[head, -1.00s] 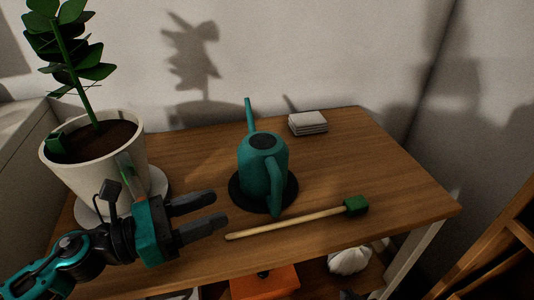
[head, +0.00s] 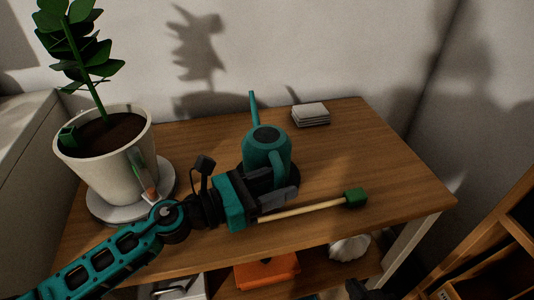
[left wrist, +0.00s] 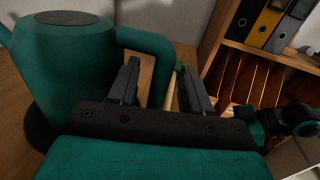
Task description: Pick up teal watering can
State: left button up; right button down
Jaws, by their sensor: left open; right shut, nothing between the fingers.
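The teal watering can (head: 266,150) stands upright on a dark round mat (head: 241,176) on the wooden table. Its spout points to the back and its handle to the front. My left gripper (head: 293,184) is open at the handle, its fingers low in front of the can. In the left wrist view the can (left wrist: 65,75) fills the left side, and its handle (left wrist: 160,70) shows between the open fingers (left wrist: 158,82), partly behind the left one. Contact cannot be told. My right gripper (head: 368,291) shows only as a dark bit at the bottom edge.
A wooden stick with a green head (head: 354,197) lies just right of my left gripper. A potted plant (head: 105,165) stands left on a saucer. Grey coasters (head: 311,114) lie at the back. An orange item (head: 266,270) is on the lower shelf. The table's right side is clear.

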pick_arm(q)
jog(key=shift+w+d, duration=0.25)
jog(key=shift+d, duration=0.2)
grip_shut()
jog(key=shift+r, duration=0.1)
